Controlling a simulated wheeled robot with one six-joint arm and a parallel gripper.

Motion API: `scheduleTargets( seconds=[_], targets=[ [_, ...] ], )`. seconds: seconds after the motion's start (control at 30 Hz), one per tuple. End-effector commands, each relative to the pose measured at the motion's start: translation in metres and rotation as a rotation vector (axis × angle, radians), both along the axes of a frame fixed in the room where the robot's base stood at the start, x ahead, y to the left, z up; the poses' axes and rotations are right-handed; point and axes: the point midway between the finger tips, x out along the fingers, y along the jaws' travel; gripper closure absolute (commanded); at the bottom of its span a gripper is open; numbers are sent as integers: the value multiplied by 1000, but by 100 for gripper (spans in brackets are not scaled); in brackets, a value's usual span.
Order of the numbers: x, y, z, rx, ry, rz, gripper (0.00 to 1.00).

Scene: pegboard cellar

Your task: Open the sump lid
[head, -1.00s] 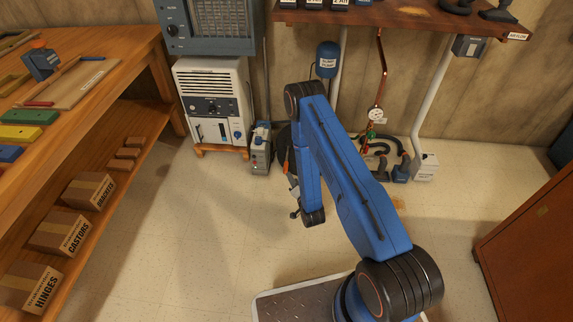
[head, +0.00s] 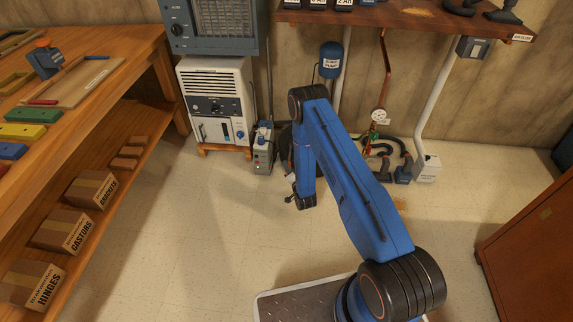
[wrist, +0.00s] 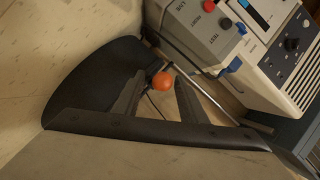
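A dark rounded plate, seemingly the sump lid (wrist: 85,82), lies over the pale floor in the wrist view. In the head view only a dark edge of it (head: 284,146) shows behind my arm. An orange ball knob (wrist: 163,81) shows beside the plate's right part in the wrist view; I cannot tell what it is fixed to. My gripper (wrist: 159,85) is open, with one dark finger on each side of the knob's near side. Contact with the knob cannot be told. In the head view my forearm hides the knob.
Hoses and a green-based pipe (head: 372,136) are to the right. Floor at front left is clear.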

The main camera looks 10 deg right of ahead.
Motion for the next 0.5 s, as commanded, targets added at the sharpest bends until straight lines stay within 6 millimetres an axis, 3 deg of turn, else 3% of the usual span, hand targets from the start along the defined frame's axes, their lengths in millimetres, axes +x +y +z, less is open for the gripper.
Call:
scheduleTargets(
  seconds=[0.2,0.5],
  targets=[
    [31,3,-7,0,-1,0,62],
    [47,4,-11,0,1,-1,62]
  ],
)
